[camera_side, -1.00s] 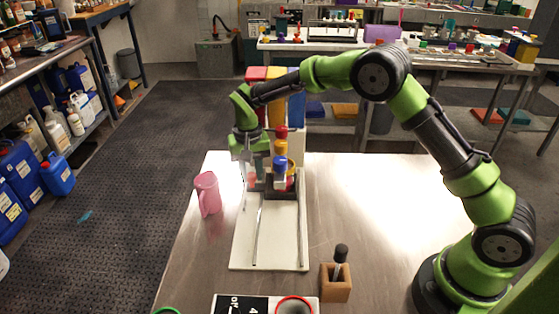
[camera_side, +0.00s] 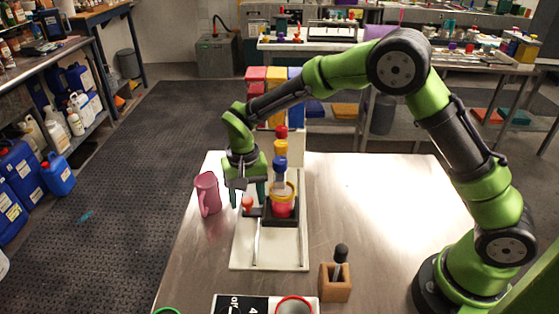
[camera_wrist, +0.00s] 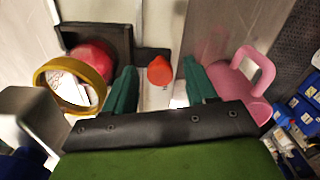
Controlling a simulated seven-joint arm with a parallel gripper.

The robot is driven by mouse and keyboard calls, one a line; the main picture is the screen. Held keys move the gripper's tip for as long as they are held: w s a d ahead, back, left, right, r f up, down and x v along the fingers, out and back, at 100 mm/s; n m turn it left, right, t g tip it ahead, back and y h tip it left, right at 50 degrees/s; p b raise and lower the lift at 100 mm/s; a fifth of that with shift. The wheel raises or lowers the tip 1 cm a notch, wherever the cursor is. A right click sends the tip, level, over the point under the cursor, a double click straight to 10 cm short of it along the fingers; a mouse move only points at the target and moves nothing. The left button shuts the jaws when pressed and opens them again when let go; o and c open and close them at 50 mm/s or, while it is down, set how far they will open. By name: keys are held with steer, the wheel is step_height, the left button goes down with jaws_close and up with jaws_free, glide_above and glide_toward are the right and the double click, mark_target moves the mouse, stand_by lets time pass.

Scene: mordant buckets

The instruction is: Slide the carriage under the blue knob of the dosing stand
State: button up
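The black carriage (camera_side: 268,220) sits on the white base plate (camera_side: 270,258) of the dosing stand. It bears a red cup with a yellow rim (camera_side: 283,192), also seen in the wrist view (camera_wrist: 75,85). An orange-red handle knob (camera_side: 247,203) stands at its left. The blue knob (camera_side: 280,164) is nearest in a row with the yellow (camera_side: 280,146) and red knobs (camera_side: 281,131). The cup appears nearer the side camera than the blue knob; exact alignment is unclear. My gripper (camera_wrist: 160,88) is open, its teal fingers apart on either side of the handle knob (camera_wrist: 160,70), with visible gaps.
A pink mug (camera_side: 207,193) stands close left of the base plate, beside my gripper in the wrist view (camera_wrist: 240,85). A wooden block with a dark-handled tool (camera_side: 336,283) stands at the front right. The steel table is clear on the right.

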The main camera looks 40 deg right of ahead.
step_height(320, 180, up, 17)
stand_by(0.6)
steer(key=shift+f, duration=0.1)
steer(key=s+d+r+n+t+y, duration=0.1)
steer(key=s+d+t, duration=0.2)
steer(key=s+d, duration=0.3)
steer(key=s+d+r+n+t+y, duration=0.1)
steer(key=s+d+t, duration=0.3)
steer(key=s, duration=1.2)
steer(key=shift+s+d+r, duration=0.15)
steer(key=shift+d+r, duration=0.4)
steer(key=shift+d, duration=0.45)
